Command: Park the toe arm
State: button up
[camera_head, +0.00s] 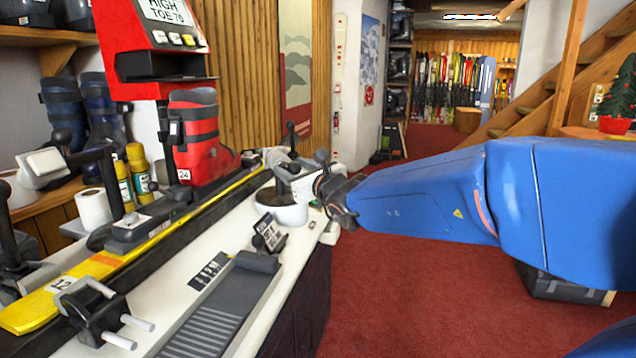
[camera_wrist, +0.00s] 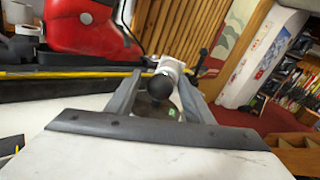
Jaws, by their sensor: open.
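The toe arm (camera_head: 278,158) appears to be the light grey head and dark post on a round white base, just right of the red boot's toe. In the wrist view its black ball knob (camera_wrist: 160,87) shows between my fingers, with the pale cylinder (camera_wrist: 171,68) behind it. My gripper (camera_head: 325,178) reaches in from the right, beside the post. It is open, with one finger on each side of the knob in the wrist view (camera_wrist: 158,92). I cannot tell whether either finger touches it. The post's lower part is mostly hidden in the wrist view.
A red boot (camera_head: 194,140) stands by a yellow ski (camera_head: 120,250) along the bench. A red tester (camera_head: 150,40) rises behind. A thin black-knobbed lever (camera_head: 291,130) stands behind the toe arm.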

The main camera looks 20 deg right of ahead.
jog(key=s+d, duration=0.1)
jog(key=s, duration=1.3)
jog(key=shift+d, duration=0.35)
